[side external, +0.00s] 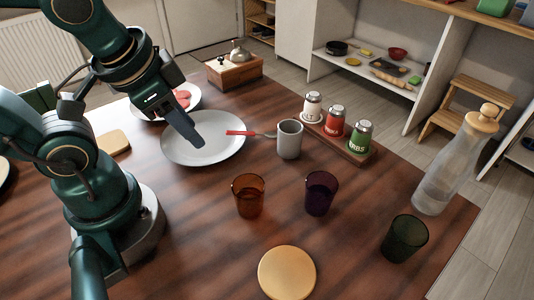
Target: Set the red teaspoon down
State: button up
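The red teaspoon (240,133) shows its red handle at the plate's right rim. Its metal end points right toward the grey mug (289,139). The handle's left part overlaps the white plate (222,150) in the picture; I cannot tell whether it rests on the rim. My gripper (197,141) points down over the plate, left of the teaspoon, with a visible gap between them. The fingers are seen edge-on, so their opening is hidden. Nothing shows between them.
A rack with several shakers (335,122) stands right of the mug. Orange (248,195), purple (320,193) and green (404,238) glasses stand nearer the front. A glass bottle (455,165) is at right. A second plate (193,95) and a wooden grinder (234,70) are behind.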

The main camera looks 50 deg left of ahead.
jog(key=shift+w+d+r+n+t+h, duration=0.2)
jog(key=shift+d+r+n+t+h, duration=0.4)
jog(key=shift+d+r+n, duration=0.35)
jog(key=shift+a+f, duration=0.1)
jog(key=shift+c, duration=0.6)
